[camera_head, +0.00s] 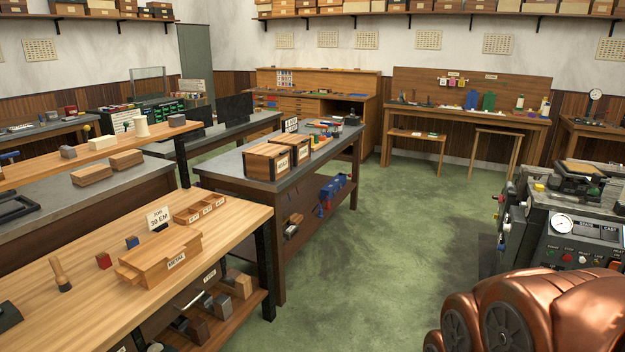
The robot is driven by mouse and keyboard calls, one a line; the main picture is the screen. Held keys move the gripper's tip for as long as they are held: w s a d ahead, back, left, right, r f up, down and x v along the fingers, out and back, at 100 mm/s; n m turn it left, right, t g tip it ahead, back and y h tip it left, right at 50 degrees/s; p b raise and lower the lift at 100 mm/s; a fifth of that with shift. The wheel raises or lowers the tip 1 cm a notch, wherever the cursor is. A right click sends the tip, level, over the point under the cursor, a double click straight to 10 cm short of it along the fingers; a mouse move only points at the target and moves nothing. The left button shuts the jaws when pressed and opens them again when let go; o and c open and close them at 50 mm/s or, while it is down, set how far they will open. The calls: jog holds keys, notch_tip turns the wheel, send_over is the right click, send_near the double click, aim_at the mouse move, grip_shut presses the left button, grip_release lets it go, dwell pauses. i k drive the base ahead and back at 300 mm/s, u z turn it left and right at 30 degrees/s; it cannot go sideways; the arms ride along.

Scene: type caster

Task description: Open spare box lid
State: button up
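Two wooden boxes with white front labels stand side by side on the near end of the grey-topped table. The nearer box (267,162) and the farther box (297,149) both look closed, with flat wooden tops. Their labels are too small to read surely, so I cannot tell which is the spare box. A low wooden box (160,262) labelled METAL sits on the front-left bench. My gripper does not show in this view.
The grey-topped table (330,150) also holds small tools and blocks farther back. The wooden bench (60,325) fills the front left. A casting machine (570,225) with a dial stands at right. The green floor (390,250) between is clear.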

aim_at(285, 138)
jog(key=z, duration=0.45)
jog(key=i, duration=3.65)
jog(key=u, duration=0.2)
jog(key=i, duration=0.75)
jog(key=u, duration=0.25)
